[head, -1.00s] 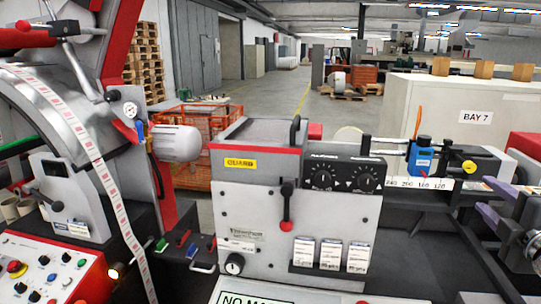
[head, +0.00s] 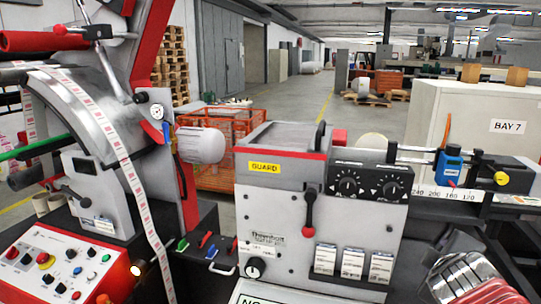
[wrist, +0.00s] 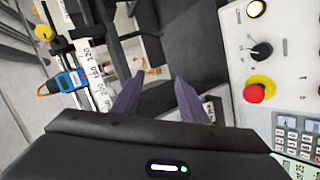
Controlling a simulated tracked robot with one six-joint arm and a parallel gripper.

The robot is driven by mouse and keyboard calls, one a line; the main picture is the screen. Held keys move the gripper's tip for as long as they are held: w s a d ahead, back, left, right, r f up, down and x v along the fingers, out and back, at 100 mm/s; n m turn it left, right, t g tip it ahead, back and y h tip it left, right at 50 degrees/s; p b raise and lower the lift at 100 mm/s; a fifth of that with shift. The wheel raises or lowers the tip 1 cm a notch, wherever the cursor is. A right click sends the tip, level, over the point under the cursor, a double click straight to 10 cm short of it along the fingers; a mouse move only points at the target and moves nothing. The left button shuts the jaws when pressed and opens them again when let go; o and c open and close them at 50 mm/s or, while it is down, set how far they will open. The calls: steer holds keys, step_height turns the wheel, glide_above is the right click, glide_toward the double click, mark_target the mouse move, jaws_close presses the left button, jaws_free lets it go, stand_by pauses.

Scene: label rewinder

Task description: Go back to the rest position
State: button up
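My gripper (wrist: 157,80) shows in the wrist view as two purple fingers. They stand apart with nothing between them, so it is open and empty. Its fingers are not seen in the head view. Beyond the fingers lie dark machine parts and a white number scale. The blue slider (head: 452,165) on the scale rail stands at the right in the head view; it also shows at the left in the wrist view (wrist: 69,82), apart from the fingers.
The label machine's grey guard box (head: 285,205) has a red-knobbed lever (head: 309,215). A control panel (head: 65,260) is at the lower left. In the wrist view, a red stop button (wrist: 257,91) and a keypad (wrist: 298,135) are at the right. The aisle behind is open floor.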

steer(key=s+a+f+m+g+y, duration=0.2)
steer(key=s+a+f+m+y, duration=0.1)
steer(key=s+a, duration=0.4)
steer(key=s+a+f+m+g+y, duration=0.3)
steer(key=s+a+f+m, duration=0.2)
steer(key=a, duration=0.7)
steer(key=shift+s+a, duration=0.4)
steer(key=shift+s, duration=0.55)
